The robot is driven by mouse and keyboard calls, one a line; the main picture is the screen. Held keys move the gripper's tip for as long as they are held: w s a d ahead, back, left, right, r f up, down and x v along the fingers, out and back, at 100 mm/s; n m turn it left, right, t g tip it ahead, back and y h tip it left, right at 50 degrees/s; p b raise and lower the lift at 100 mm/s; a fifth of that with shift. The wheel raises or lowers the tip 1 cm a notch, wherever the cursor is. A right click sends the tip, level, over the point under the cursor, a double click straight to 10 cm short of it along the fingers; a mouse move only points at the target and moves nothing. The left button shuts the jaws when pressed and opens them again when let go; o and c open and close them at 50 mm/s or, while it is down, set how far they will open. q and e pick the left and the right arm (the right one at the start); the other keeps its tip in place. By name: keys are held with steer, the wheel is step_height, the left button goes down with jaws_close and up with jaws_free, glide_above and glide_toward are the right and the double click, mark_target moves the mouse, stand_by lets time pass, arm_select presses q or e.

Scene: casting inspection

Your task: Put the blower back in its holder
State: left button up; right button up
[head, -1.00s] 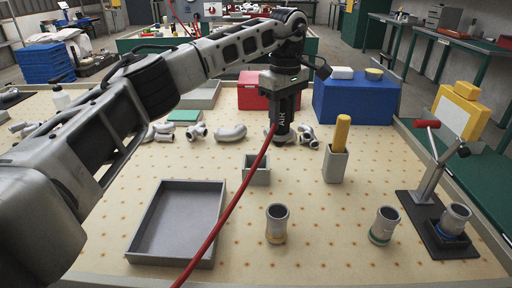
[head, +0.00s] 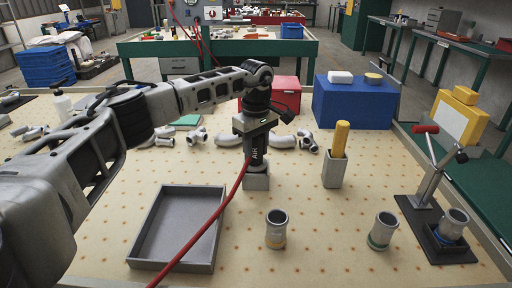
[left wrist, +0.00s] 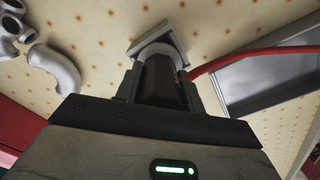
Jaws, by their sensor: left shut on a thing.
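The blower (head: 256,155) is a dark cylinder marked AIR with a red hose, held upright. My left gripper (head: 255,134) is shut on its upper part. The holder (head: 257,182), a small grey square box, is directly under the blower, whose lower end is at its mouth. I cannot tell how far it sits inside. In the left wrist view, the dark blower body (left wrist: 161,80) runs from the gripper to the holder, whose grey rim (left wrist: 137,46) shows around its end. My right gripper is not in view.
A grey tray (head: 133,228) lies at left and a holder with a yellow-handled tool (head: 335,168) stands at right. Grey pipe fittings (head: 283,142) lie behind. Two cylindrical castings (head: 277,232) (head: 381,232) stand in front, beside a lever fixture (head: 424,200). The red hose crosses the tray's right side.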

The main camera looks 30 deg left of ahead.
arm_select(q)
steer(key=shift+f, duration=0.1)
steer(key=o, duration=1)
steer(key=shift+f+b, duration=0.2)
steer(key=shift+b, duration=0.15)
steer(key=shift+r, duration=0.2)
step_height(320, 180, up, 16)
steer(key=shift+w+p, duration=0.15)
steer(key=shift+p, duration=0.15)
